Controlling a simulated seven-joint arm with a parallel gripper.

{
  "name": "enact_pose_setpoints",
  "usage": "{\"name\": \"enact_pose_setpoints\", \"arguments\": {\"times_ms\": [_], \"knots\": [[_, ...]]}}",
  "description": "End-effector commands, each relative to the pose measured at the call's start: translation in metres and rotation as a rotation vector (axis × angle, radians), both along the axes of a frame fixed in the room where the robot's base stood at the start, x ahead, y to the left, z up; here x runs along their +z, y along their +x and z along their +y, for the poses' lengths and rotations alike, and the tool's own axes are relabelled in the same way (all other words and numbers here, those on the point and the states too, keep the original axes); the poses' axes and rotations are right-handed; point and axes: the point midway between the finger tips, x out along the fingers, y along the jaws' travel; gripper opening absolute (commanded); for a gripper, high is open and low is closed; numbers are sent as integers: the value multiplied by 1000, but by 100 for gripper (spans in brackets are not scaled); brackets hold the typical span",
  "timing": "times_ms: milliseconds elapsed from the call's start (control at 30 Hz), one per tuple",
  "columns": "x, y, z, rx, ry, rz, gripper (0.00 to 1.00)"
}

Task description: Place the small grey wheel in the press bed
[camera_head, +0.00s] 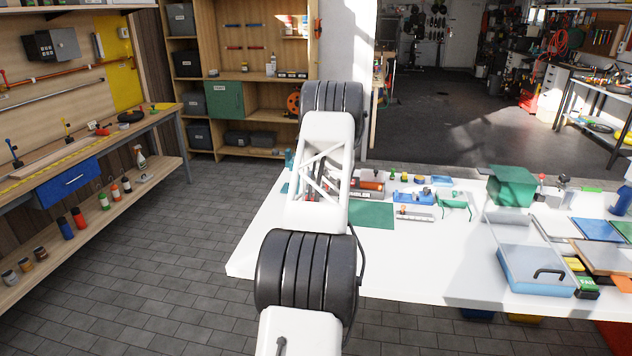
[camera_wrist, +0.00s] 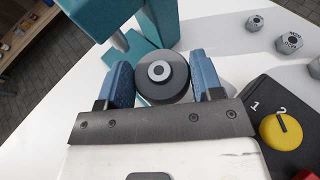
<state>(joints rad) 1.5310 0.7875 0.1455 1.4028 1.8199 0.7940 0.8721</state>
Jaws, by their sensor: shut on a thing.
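A small dark grey wheel (camera_wrist: 163,76) with a pale hub sits between the two blue fingers of my gripper (camera_wrist: 163,82) in the wrist view. The gripper is shut on it. A teal press (camera_wrist: 160,22) stands just beyond the wheel, its upright and head at the top of the view. Part of the press bed (camera_wrist: 138,52) shows behind and left of the wheel; the wheel covers some of it. I cannot tell whether the wheel touches the bed. In the head view my arm hides the gripper and wheel; a bit of teal press (camera_head: 288,158) shows beside it.
A dark control box (camera_wrist: 262,108) with a yellow knob (camera_wrist: 281,130) is close to the right of my gripper. Hex nuts (camera_wrist: 289,43) lie on the white table beyond. In the head view, a green mat (camera_head: 371,216), a green box (camera_head: 512,186) and clear-lidded case (camera_head: 535,270) lie rightward.

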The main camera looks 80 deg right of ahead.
Motion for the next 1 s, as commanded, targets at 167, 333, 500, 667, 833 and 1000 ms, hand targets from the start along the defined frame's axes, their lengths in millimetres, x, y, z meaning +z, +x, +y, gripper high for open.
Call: {"name": "enact_pose_setpoints", "arguments": {"times_ms": [167,333,500,667,833,1000], "knots": [[0,0,0,0,0,0,31],[-8,0,0,0,1,-1,31],[-25,0,0,0,1,-1,31],[-34,0,0,0,0,0,31],[-34,0,0,-1,-1,-1,31],[-35,0,0,0,0,0,31]]}}
